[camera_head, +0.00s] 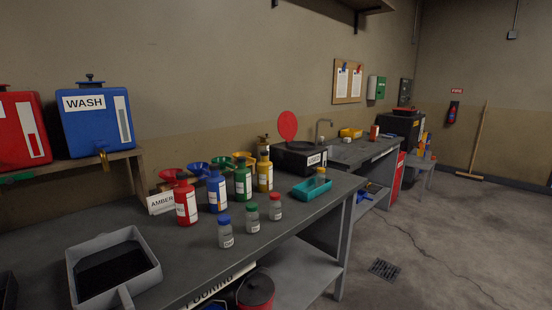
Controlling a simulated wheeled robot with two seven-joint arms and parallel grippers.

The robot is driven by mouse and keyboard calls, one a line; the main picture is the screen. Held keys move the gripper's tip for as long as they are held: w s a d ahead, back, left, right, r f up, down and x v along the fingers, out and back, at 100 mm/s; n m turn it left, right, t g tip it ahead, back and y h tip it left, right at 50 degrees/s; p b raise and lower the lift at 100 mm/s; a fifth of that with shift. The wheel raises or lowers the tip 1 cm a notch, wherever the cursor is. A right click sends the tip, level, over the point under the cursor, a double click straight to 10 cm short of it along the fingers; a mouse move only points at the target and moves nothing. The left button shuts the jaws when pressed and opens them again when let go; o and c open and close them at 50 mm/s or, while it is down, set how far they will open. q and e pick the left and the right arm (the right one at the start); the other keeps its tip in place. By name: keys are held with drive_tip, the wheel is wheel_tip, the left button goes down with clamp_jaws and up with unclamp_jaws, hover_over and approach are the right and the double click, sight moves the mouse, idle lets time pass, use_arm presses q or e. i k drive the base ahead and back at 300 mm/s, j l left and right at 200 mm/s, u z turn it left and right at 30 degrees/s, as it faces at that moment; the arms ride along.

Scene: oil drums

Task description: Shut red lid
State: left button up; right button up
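A round red lid (287,125) stands upright at the back of a low black container (290,157) on the workbench. The container has a white label on its front, and its top is uncovered under the raised lid. The hinge between lid and container is too small to make out. Neither of my grippers is in view.
Red, blue, green and yellow bottles with funnels stand on the bench (200,262), with small capped jars in front. A teal tray (313,188) sits right of them, close to the black container. A grey pan (113,268) is at front left.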

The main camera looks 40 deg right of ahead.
sight(288, 123)
drive_tip(key=z, duration=2.1)
drive_tip(key=i+l+z, duration=0.1)
drive_tip(key=i+z, duration=0.4)
drive_tip(key=i, duration=1.4)
drive_tip(key=i+u, duration=0.1)
drive_tip(key=i, duration=0.4)
drive_tip(key=i+l+u, duration=0.1)
drive_tip(key=i, duration=0.4)
drive_tip(key=i+l+u, duration=0.1)
drive_tip(key=i, duration=0.35)
drive_tip(key=i+l+u, duration=0.1)
drive_tip(key=i, duration=0.4)
drive_tip(key=i+l+u, duration=0.1)
drive_tip(key=i, duration=0.4)
drive_tip(key=i+l+u, duration=0.15)
drive_tip(key=i+l, duration=0.15)
drive_tip(key=i, duration=0.15)
